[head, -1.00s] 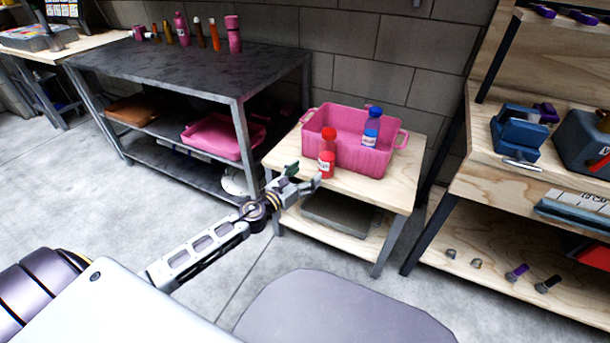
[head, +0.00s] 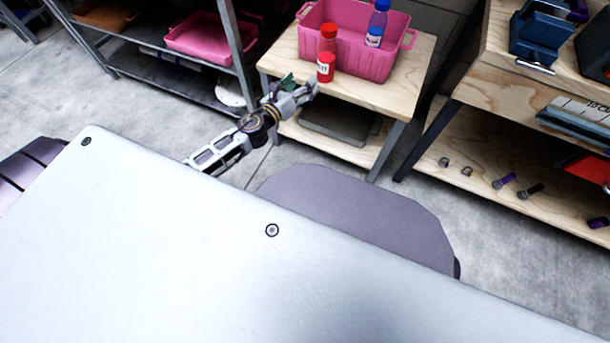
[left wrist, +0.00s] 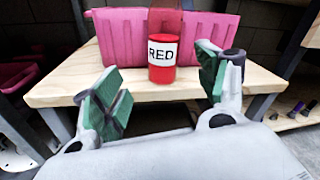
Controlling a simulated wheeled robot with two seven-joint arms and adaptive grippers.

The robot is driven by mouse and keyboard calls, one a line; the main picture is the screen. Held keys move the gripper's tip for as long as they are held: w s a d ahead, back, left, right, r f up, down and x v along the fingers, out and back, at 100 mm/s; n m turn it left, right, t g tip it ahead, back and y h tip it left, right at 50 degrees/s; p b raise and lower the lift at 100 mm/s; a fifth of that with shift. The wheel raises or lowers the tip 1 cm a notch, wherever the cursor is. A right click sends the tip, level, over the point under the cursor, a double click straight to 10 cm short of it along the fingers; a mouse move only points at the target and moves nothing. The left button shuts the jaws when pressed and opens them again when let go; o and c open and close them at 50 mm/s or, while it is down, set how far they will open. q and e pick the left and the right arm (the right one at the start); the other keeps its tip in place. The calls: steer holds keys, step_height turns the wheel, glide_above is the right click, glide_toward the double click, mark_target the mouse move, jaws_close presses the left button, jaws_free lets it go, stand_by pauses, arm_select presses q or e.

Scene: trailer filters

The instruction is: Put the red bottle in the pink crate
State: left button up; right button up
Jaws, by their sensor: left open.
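The red bottle (head: 326,66) has a white label and stands upright on the small wooden table, in front of the pink crate (head: 370,62). In the left wrist view the bottle (left wrist: 162,60) shows its label "RED", with the crate (left wrist: 120,38) behind it. My left gripper (head: 300,86) is at the table's front left edge, just short of the bottle. In the left wrist view the left gripper (left wrist: 165,88) is open, its green pads apart with the bottle beyond and between them, not gripped. My right gripper is not in view.
A blue bottle (head: 377,22) is at the crate. The small wooden table (head: 408,88) has free top to the right. A dark shelf unit (head: 232,50) with a pink bin (head: 204,38) stands left. A wooden workbench (head: 470,70) stands right.

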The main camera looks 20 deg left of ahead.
arm_select(q)
steer(key=s+d+f+n+g+y, duration=0.35)
steer(key=s+f+n+g, duration=0.25)
steer(key=s+f+n, duration=1.05)
steer(key=s+d+f+n+g+h, duration=0.1)
steer(key=s+d+n+g+h, duration=0.2)
steer(key=s+d+n, duration=0.7)
steer(key=n+g, duration=0.2)
steer(key=n, duration=0.3)
steer(key=shift+s+f+n+g+h, duration=0.2)
steer(key=shift+s+n+g+h, duration=0.15)
steer(key=shift+g, duration=0.05)
